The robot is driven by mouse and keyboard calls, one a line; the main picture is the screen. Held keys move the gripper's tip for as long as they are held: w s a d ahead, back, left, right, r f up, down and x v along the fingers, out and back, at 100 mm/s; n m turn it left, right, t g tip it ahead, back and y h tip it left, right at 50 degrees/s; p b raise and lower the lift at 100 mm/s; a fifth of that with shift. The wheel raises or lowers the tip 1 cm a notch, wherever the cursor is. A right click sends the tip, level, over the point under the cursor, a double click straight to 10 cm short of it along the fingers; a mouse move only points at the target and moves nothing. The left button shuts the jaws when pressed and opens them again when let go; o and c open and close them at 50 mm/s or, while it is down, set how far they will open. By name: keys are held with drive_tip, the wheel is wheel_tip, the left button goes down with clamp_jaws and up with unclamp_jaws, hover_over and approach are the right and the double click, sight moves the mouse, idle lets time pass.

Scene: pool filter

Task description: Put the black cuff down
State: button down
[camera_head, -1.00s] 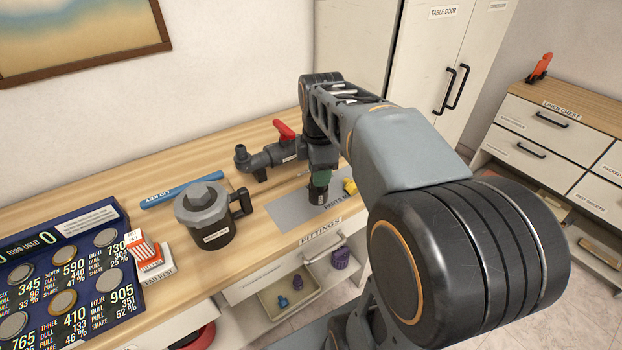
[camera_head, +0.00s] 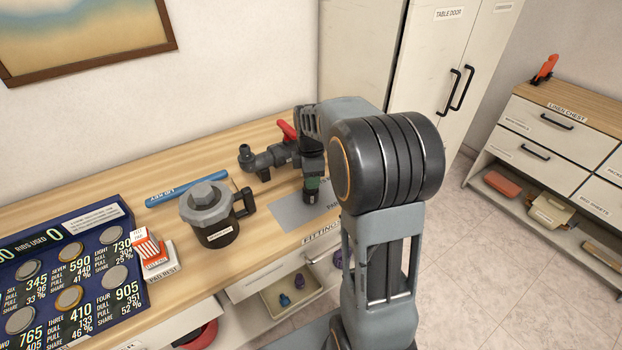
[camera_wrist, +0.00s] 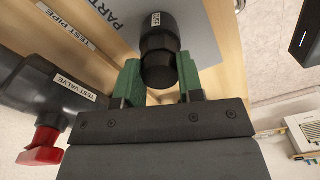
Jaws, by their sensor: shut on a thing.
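The black cuff (camera_wrist: 160,50) is a short dark ribbed cylinder with a small white label. My gripper (camera_wrist: 159,82) is shut on it, with a green finger on each side in the wrist view. In the head view the cuff (camera_head: 312,197) is at or just above the grey parts mat (camera_head: 291,211), below my gripper (camera_head: 312,183). I cannot tell whether its end touches the mat. The mat (camera_wrist: 185,18) also shows behind the cuff in the wrist view. My arm hides the mat's right part in the head view.
The grey test valve (camera_head: 268,160) with a red handle stands close left of my gripper. A grey lidded pot (camera_head: 207,215) and a blue bar (camera_head: 187,189) lie further left. The fittings drawer (camera_head: 290,292) below is open, with small fittings inside.

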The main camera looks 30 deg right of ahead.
drive_tip(key=shift+f, duration=0.45)
drive_tip(key=shift+f, duration=0.1)
drive_tip(key=c, duration=0.8)
unclamp_jaws()
drive_tip(key=shift+o, duration=0.2)
wheel_tip(320, 180, up, 11)
drive_tip(key=s+a+f+m+t, duration=0.1)
drive_tip(key=s+a+f+m, duration=0.1)
drive_tip(key=s+a+m, duration=0.3)
drive_tip(key=s+a+f+m+t, duration=0.2)
drive_tip(key=s+a+m, duration=0.3)
drive_tip(key=s+m, duration=0.4)
drive_tip(key=shift+s+f+m+t+p, duration=0.35)
drive_tip(key=shift+s+f, duration=0.3)
drive_tip(key=shift+s, duration=0.55)
